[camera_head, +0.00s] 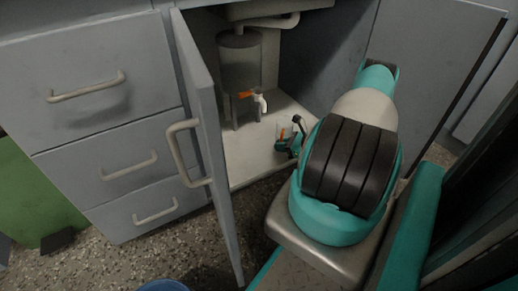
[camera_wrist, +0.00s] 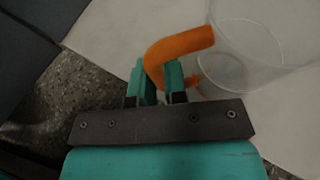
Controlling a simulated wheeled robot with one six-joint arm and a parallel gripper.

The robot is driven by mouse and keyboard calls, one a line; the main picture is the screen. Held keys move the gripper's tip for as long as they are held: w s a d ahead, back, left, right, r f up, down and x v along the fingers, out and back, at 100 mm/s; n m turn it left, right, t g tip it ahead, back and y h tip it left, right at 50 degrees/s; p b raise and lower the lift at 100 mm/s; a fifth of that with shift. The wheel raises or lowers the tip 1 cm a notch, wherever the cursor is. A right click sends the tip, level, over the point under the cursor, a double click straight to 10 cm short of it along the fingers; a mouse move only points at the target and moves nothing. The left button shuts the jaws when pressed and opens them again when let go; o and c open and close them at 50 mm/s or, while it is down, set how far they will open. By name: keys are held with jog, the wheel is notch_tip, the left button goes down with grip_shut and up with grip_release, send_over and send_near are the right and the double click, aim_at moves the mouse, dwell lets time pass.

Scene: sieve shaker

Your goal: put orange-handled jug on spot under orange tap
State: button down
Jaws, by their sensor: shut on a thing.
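The clear jug (camera_wrist: 265,40) with an orange handle (camera_wrist: 180,45) is at the upper right of the wrist view. My gripper (camera_wrist: 156,72) is shut on the orange handle. In the head view the jug (camera_head: 284,131) and my gripper (camera_head: 290,146) are small, inside the open cabinet near its front. The orange tap (camera_head: 246,95) is on a grey cylindrical tank (camera_head: 239,62) behind and to the left of the jug. The spot under the tap is not clearly marked in view. I cannot tell whether the jug touches the cabinet floor.
The cabinet floor (camera_head: 250,160) is pale and mostly clear. An open door (camera_head: 205,130) with a handle stands at the left, and another open door panel (camera_head: 430,70) at the right. A pipe (camera_head: 270,21) runs above the tank. A green bin (camera_head: 35,195) stands far left.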

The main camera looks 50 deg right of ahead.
jog(key=w+b, duration=0.1)
jog(key=w, duration=0.1)
jog(key=w+a+b, duration=0.1)
jog(key=w, duration=0.2)
jog(key=w+b, duration=0.1)
jog(key=w, duration=0.2)
jog(key=shift+a+f, duration=0.1)
jog(key=shift+a, duration=0.25)
jog(key=f+b, duration=0.3)
jog(key=shift+w+f, duration=0.15)
jog(key=shift+w, duration=0.2)
jog(key=shift+f, duration=0.15)
jog(key=c, duration=1.2)
grip_release()
jog(key=shift+o, duration=0.2)
